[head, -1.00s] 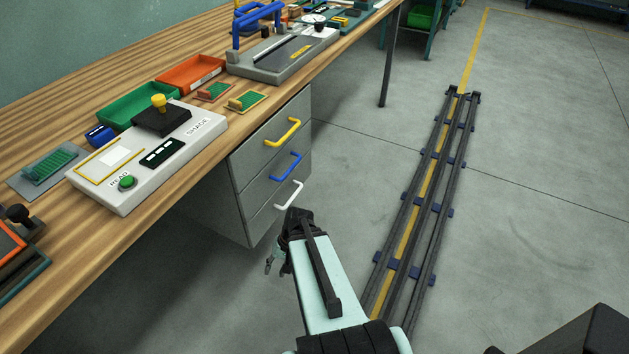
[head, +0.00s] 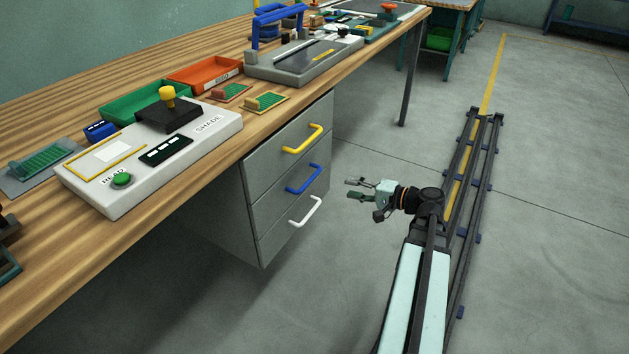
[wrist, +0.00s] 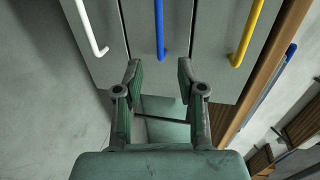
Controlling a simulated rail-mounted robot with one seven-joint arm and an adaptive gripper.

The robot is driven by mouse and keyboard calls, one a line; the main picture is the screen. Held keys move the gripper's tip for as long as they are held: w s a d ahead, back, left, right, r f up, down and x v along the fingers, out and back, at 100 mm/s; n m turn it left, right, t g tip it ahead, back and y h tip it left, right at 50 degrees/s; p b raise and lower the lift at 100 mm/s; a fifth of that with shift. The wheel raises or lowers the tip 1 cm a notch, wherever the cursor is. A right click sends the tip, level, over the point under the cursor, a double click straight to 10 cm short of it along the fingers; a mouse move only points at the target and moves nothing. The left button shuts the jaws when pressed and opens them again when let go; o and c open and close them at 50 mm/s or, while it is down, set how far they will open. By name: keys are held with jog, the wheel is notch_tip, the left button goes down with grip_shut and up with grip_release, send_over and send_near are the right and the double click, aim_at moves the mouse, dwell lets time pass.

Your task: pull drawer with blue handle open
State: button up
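The grey drawer unit (head: 250,205) hangs under the wooden bench, with its drawers shut. The blue handle (head: 303,180) is on the middle drawer, between the yellow handle (head: 303,140) above and the white handle (head: 306,212) below. My gripper (head: 350,189) is open and empty, to the right of the blue handle and apart from it. In the wrist view my gripper (wrist: 157,72) has its two fingers spread, and the blue handle (wrist: 159,30) lies ahead between them. The white handle (wrist: 90,30) is to the left and the yellow handle (wrist: 247,30) to the right.
The bench top (head: 60,262) carries a white panel (head: 150,160), green (head: 145,97) and orange (head: 205,73) trays and a grey fixture with a blue frame. A floor rail (head: 485,165) runs to the right. The floor between rail and drawers is clear.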

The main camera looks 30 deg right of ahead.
aim_at(311, 178)
jog(key=b+x, duration=0.2)
jog(key=x, duration=1.3)
jog(key=shift+w+a, duration=0.1)
jog(key=shift+w, duration=0.1)
grip_shut()
